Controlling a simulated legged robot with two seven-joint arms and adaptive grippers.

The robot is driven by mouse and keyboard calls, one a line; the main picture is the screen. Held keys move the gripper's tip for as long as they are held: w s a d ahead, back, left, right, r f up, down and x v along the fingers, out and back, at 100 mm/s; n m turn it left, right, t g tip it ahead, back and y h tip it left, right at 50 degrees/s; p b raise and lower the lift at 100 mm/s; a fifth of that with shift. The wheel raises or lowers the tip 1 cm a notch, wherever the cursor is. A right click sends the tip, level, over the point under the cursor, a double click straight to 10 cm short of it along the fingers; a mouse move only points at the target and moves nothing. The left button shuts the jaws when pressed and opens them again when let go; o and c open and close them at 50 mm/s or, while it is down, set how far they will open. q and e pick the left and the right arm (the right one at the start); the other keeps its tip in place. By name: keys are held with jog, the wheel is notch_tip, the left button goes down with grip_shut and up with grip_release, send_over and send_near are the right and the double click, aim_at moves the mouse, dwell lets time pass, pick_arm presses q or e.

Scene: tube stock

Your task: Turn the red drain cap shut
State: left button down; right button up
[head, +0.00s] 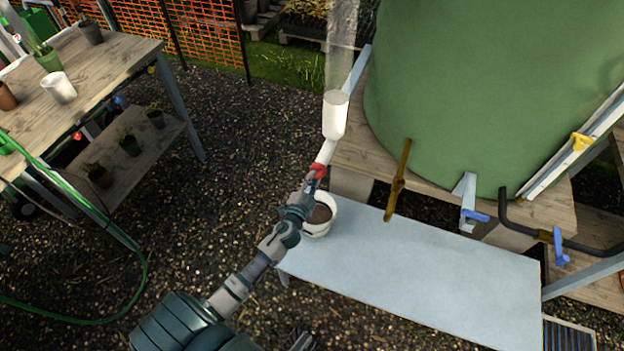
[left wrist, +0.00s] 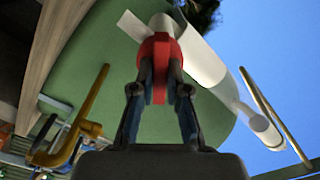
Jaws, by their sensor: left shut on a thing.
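The red drain cap (head: 318,171) sits at the lower end of a slanting white pipe (head: 327,152), below a wider white cylinder (head: 335,115). My left gripper (head: 313,182) reaches up to it from the lower left. In the left wrist view, the red cap (left wrist: 160,50) lies between the two fingers of my left gripper (left wrist: 160,74), which are shut on it from both sides. White pipe shows behind the cap. The fingers hide part of the cap, and I cannot tell how far it is turned.
A white pot of soil (head: 318,228) stands below the cap on a pale bench (head: 420,275). A large green tank (head: 490,90) stands at right, with a brass-coloured lever (head: 397,182) in front. A wooden plant table (head: 110,62) is at left. Gravel lies between.

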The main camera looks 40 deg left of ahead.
pick_arm(q)
jog(key=shift+m+p, duration=0.8)
jog(key=shift+m, duration=3.3)
pick_arm(e)
jog(key=s+d+f+g, duration=0.1)
jog(key=s+d+g, duration=0.1)
jog(key=s, duration=0.4)
jog(key=shift+g+h, duration=0.4)
jog(key=shift+g, duration=0.2)
pick_arm(q)
jog(key=shift+f, duration=0.1)
pick_arm(e)
jog(key=shift+f, duration=0.1)
pick_arm(q)
jog(key=c, duration=1.5)
grip_release()
jog(key=o, duration=0.3)
jog(key=shift+w+f, duration=0.1)
jog(key=shift+w, duration=0.05)
jog(key=shift+o, duration=0.2)
pick_arm(e)
jog(key=shift+w, duration=0.15)
jog(key=shift+f, duration=0.1)
pick_arm(q)
jog(key=v, duration=1.2)
